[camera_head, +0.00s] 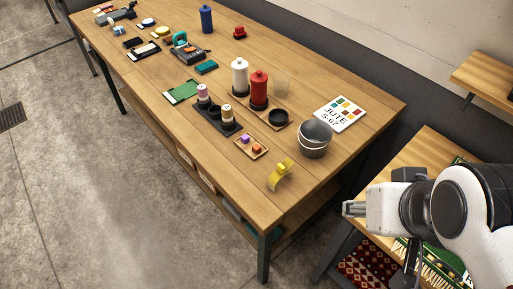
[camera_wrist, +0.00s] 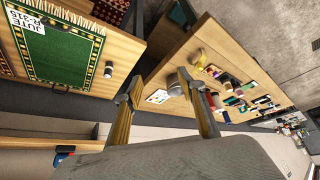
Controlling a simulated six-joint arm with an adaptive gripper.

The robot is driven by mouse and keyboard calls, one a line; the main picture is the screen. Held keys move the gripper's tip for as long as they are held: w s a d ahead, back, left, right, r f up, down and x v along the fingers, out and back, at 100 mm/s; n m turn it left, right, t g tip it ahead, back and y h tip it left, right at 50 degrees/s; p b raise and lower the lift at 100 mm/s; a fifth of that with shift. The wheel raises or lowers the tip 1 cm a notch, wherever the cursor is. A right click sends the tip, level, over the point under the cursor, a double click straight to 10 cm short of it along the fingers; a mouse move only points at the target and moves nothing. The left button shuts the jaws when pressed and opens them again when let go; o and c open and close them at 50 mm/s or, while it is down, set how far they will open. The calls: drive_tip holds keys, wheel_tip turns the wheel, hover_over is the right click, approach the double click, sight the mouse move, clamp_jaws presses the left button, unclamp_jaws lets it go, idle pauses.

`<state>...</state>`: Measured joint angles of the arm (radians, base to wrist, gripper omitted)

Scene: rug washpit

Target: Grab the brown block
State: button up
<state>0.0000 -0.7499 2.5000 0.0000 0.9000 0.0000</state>
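In the head view, a small wooden tray (camera_head: 239,146) on the long table holds a purple block (camera_head: 245,138) and an orange-brown block (camera_head: 257,149). The orange-brown one is the closest match to a brown block. My gripper (camera_head: 346,208) is off the table's right end, to the right of and apart from the tray. In the wrist view my gripper (camera_wrist: 160,77) has its two fingers spread with nothing between them. The blocks are too small to make out in the wrist view.
A yellow curved item (camera_head: 280,175), a grey bucket (camera_head: 314,139), a dark rack with thread spools (camera_head: 216,121) and a black bowl (camera_head: 278,118) stand around the tray. Red (camera_head: 259,88) and white (camera_head: 240,76) bottles stand behind. The table's near right corner is bare.

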drive_tip(key=c, duration=0.4)
drive_tip(key=shift+w, duration=0.1)
